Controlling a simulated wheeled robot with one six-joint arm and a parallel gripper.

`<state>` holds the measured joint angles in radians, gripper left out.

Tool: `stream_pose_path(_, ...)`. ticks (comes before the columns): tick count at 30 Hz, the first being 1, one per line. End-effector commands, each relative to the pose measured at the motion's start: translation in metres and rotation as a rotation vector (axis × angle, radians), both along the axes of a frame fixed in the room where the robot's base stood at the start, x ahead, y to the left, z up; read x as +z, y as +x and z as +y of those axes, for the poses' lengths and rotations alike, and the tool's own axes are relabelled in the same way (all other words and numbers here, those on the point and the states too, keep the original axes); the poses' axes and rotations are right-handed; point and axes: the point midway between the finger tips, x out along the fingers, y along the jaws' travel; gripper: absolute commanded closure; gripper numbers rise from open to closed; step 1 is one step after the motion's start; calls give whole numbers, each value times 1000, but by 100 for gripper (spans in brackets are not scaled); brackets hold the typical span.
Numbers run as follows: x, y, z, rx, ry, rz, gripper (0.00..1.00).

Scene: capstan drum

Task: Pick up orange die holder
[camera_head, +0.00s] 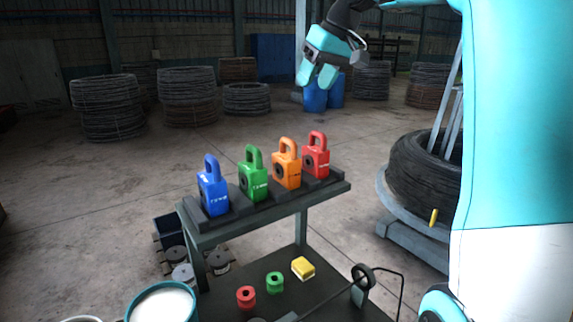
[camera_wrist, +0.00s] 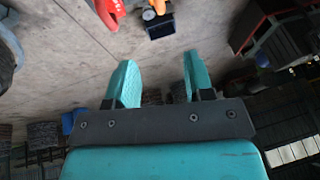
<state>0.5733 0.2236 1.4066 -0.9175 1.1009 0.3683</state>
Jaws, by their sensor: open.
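The orange die holder (camera_head: 287,168) stands upright on the cart's top shelf, with a loop handle on top. It is between the green die holder (camera_head: 252,178) on its left and the red die holder (camera_head: 316,160) on its right. The blue die holder (camera_head: 212,190) is at the left end of the row. My gripper (camera_head: 318,78) is open and empty, high above and behind the row, apart from it. In the wrist view its two teal fingers (camera_wrist: 156,82) are spread with nothing between them. A small orange part shows at the top edge there.
The cart's top shelf (camera_head: 330,190) holds the row. Its lower shelf (camera_head: 330,300) carries small red, green and yellow pieces (camera_head: 303,268). A large black wire coil (camera_head: 420,170) stands at the right. Wire coils (camera_head: 187,97) line the back. Floor behind the cart is clear.

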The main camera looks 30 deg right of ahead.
Motion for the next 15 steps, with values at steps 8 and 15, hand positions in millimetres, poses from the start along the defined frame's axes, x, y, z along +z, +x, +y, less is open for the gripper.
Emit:
stream_pose_path(8, -61, 23, 15, 5, 3, 4, 52)
stream_pose_path(15, -92, 38, 21, 4, 1, 1, 52)
